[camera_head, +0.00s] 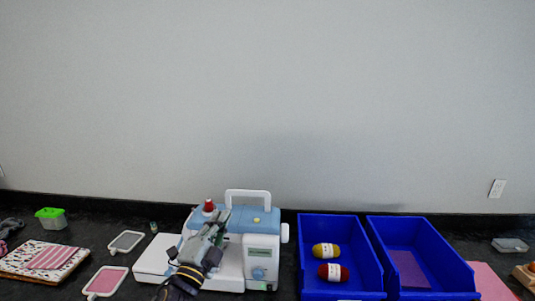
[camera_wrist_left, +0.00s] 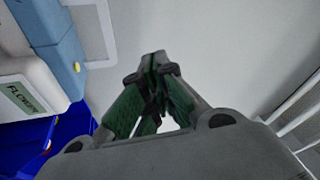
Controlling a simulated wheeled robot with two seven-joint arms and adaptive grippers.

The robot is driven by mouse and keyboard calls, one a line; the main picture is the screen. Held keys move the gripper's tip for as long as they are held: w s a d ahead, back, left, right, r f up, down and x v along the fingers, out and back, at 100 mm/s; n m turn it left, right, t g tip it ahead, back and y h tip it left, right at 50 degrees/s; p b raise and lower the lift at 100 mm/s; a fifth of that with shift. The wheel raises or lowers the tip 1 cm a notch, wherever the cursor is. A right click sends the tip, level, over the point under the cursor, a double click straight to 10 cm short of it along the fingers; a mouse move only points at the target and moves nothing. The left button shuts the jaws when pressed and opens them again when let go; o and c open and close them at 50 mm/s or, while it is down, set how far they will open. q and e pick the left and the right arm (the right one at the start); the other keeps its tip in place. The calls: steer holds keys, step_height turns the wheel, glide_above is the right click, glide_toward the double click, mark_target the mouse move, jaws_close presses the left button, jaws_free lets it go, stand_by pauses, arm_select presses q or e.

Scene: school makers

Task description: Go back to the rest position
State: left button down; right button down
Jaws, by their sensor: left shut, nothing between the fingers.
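My left gripper (camera_head: 217,225) is in front of the white and light blue sewing machine (camera_head: 262,243) in the head view and hides part of its middle. In the left wrist view the fingers of my left gripper (camera_wrist_left: 156,62) meet at their tips, with nothing between them. The sewing machine's body (camera_wrist_left: 52,50) shows at the left of that view, beside the gripper. I cannot tell from these frames whether the gripper touches the machine. My right gripper is not in view.
Two blue bins (camera_head: 340,289) (camera_head: 437,291) stand right of the machine. The left bin holds a yellow yarn ball (camera_head: 326,250) and a red one (camera_head: 333,272). Folded fabric (camera_head: 45,258), small framed pads (camera_head: 106,281) and a green-lidded box (camera_head: 51,218) lie left. A wall rises behind.

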arm_select(q)
steer(key=s+a+f+n+g+y, duration=0.3)
steer(key=a+f+n+g, duration=0.15)
steer(key=f, duration=0.45)
steer(key=s+a+f+n+g+y, duration=0.35)
steer(key=f+n, duration=0.25)
steer(key=f, duration=0.3)
steer(key=s+a+f+n+g+h, duration=0.1)
steer(key=s+f+n+g, duration=0.25)
steer(key=s+f, duration=0.45)
steer(key=s+f+n+g, duration=0.2)
steer(key=s+f+g, duration=0.3)
steer(key=s, duration=0.6)
step_height(320, 180, down, 33)
steer(key=s+g, duration=0.2)
steer(key=s+a+f, duration=0.2)
steer(key=s+f, duration=0.8)
steer(key=s, duration=0.1)
steer(key=s+a+f, duration=0.2)
steer(key=s+f, duration=0.8)
steer(key=s, duration=0.1)
steer(key=shift+s+a+m+g, duration=0.25)
steer(key=shift+s+m+g, duration=0.05)
steer(key=shift+g, duration=0.15)
